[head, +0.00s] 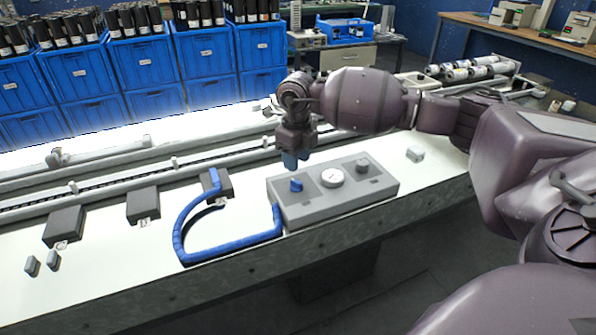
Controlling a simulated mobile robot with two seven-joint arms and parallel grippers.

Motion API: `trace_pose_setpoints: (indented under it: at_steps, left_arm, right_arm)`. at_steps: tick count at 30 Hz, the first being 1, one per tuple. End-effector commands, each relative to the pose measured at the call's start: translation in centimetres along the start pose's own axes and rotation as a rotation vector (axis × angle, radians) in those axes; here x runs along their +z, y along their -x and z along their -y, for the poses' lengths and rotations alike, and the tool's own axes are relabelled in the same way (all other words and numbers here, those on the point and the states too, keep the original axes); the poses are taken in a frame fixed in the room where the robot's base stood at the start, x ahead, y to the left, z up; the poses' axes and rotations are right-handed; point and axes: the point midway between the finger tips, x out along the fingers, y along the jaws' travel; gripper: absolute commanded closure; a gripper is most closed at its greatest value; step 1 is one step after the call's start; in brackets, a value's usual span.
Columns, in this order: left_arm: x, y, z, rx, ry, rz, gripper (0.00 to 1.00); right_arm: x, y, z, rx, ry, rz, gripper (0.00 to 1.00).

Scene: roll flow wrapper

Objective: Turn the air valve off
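A grey box (335,205) sits on the white worktop. On its top are a blue knob (296,185) at the left, a round white gauge (332,177) in the middle and a dark grey knob (362,166) at the right. The blue knob looks like the air valve. My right gripper (291,161) points down just above and behind the blue knob, apart from it in the picture. My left gripper is out of view.
A thick blue hose (190,222) curves from the box's left side to a dark block (217,187) marked with a letter. More dark blocks (63,227) stand to the left. A conveyor rail (110,190) runs behind. Blue bins (80,75) stand at the back.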

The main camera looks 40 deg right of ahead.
Motion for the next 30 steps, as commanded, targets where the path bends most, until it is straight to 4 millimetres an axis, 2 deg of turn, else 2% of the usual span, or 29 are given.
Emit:
trace_pose_setpoints:
  at_steps: [1, 3, 9, 30]
  left_arm:
    - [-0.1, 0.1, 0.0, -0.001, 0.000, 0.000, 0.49]
    - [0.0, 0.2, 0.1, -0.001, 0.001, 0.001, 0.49]
    - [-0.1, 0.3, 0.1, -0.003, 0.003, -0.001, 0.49]
    - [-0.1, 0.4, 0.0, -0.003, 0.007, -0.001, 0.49]
  right_arm:
    - [0.1, 1.2, 0.1, -0.003, 0.000, 0.004, 0.61]
    - [0.0, 2.2, 0.0, -0.001, 0.000, 0.003, 0.61]
    - [0.0, 4.0, 0.0, -0.001, 0.001, 0.001, 0.61]
    - [0.0, 4.0, -0.3, 0.012, 0.005, 0.003, 0.61]
